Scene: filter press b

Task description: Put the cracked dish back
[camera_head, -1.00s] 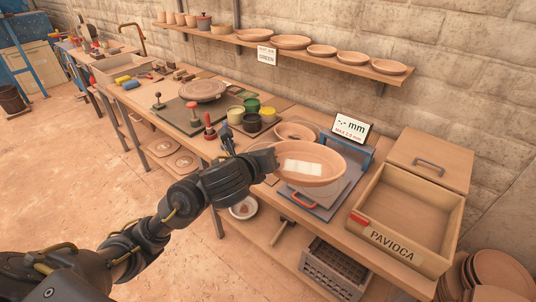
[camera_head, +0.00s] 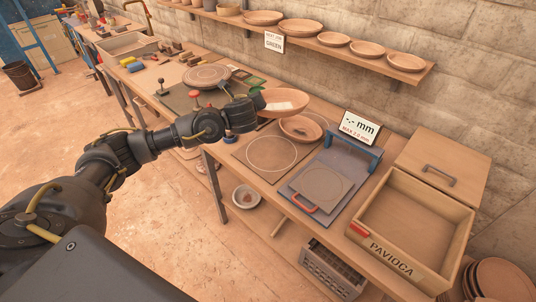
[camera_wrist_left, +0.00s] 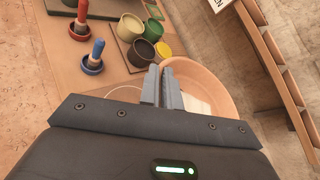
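My left gripper (camera_head: 258,102) is shut on the left rim of a shallow terracotta dish (camera_head: 284,110) with a white rectangular patch inside. In the left wrist view, the fingers (camera_wrist_left: 163,88) pinch the rim of this dish (camera_wrist_left: 208,73). The dish appears held above the bench, beyond the mat with a circle outline (camera_head: 270,153). A second terracotta dish (camera_head: 301,130) is just below and in front of it in the head view; I cannot tell the gap between them. No crack can be made out on either dish. My right gripper is not in view.
A blue-framed measuring stand (camera_head: 332,187) with an empty plate and "mm" display (camera_head: 361,127) stands right of the mat. An empty wooden PAVIOCA crate (camera_head: 413,216) is farther right. Several dishes line the wall shelf (camera_head: 350,58). Glaze pots (camera_wrist_left: 135,40) stand near the gripper.

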